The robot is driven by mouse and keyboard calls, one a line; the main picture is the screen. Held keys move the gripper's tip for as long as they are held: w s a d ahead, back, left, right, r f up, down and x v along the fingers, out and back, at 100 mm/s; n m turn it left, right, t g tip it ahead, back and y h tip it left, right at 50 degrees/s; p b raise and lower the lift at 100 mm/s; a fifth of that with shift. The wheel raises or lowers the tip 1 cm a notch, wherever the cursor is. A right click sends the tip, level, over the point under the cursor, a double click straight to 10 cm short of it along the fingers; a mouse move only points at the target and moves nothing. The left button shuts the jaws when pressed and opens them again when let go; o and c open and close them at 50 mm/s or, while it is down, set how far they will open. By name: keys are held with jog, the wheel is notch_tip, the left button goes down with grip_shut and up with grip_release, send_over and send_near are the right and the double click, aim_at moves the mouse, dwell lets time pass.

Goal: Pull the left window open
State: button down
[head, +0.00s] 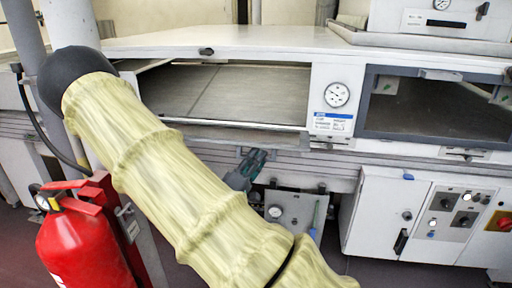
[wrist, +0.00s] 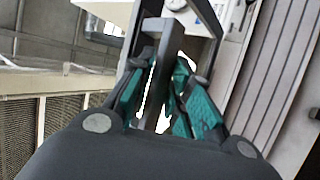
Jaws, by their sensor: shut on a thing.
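The left window opening (head: 225,92) in the white tunnel housing shows a grey, flat interior. A thin light bar (head: 235,123) runs along its lower edge. I cannot clearly make out the left pane itself. My gripper (head: 256,158) is just below that lower edge, right of the opening's middle. In the wrist view my gripper (wrist: 168,70) has its green-padded fingers closed around a dark bar (wrist: 158,55), which looks like a window handle. The bar joins a dark frame piece behind the fingertips. My sleeved arm hides the opening's lower left.
The right window (head: 435,105) has a dark frame and looks shut. A round gauge (head: 337,94) sits between the windows. A red fire extinguisher (head: 85,245) stands close at left. White control cabinets (head: 390,215) stand below at right.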

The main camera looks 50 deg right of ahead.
jog(key=shift+w+f, duration=0.1)
jog(key=shift+f, duration=0.55)
jog(key=c, duration=1.3)
grip_release()
jog(key=shift+w, duration=0.2)
jog(key=shift+s, duration=0.15)
jog(key=v, duration=0.7)
jog(key=shift+a+f, duration=0.1)
jog(key=shift+a, duration=0.15)
